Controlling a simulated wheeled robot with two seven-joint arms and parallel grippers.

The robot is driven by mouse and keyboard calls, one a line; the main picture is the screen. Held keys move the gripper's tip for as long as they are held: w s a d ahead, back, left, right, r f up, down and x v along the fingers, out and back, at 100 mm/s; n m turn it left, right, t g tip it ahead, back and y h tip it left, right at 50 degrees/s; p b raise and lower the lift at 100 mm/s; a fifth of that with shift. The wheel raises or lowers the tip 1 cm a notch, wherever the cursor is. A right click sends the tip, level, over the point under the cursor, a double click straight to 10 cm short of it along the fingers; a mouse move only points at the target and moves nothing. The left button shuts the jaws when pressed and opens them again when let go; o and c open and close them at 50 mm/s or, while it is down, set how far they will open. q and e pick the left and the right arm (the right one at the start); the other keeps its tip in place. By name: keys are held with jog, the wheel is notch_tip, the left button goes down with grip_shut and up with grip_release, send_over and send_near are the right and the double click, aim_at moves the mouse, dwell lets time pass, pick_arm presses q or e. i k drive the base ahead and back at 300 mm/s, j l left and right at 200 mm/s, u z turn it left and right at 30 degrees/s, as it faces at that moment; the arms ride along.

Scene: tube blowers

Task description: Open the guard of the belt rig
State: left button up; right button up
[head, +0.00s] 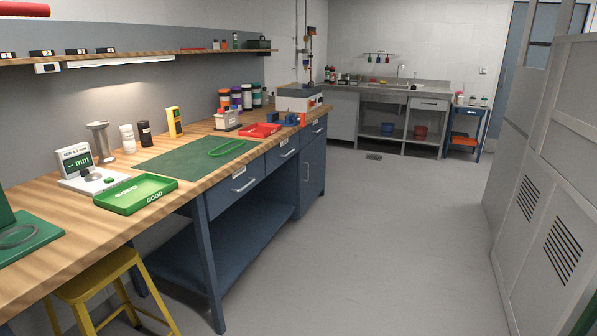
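Neither of my grippers is in view. I cannot tell for sure which thing is the belt rig. A grey and white boxy machine (298,98) with an orange part stands at the far end of the wooden bench (75,190); it is too small to make out a guard. A green loop (226,147), like a belt, lies on the dark green mat (175,160) on the bench. A dark green stand with a grey ring (17,236) is cut off at the left edge.
A green tray (135,194) marked GOOD, a display gauge (76,160) and a red tray (259,130) are on the bench. A yellow stool (85,285) stands at its front. Grey cabinets (545,190) line the right. The floor (370,240) between is clear.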

aim_at(313, 88)
jog(key=i+l+z, duration=0.45)
jog(key=i, duration=0.3)
jog(key=i+z, duration=0.45)
jog(key=i, duration=0.35)
jog(key=i+u, duration=0.15)
jog(key=i, duration=0.3)
jog(key=i+l+u, duration=0.15)
jog(key=i, duration=0.25)
jog(key=i+l+u, duration=0.15)
jog(key=i, duration=0.3)
jog(key=i+l+u, duration=0.15)
jog(key=i, duration=0.3)
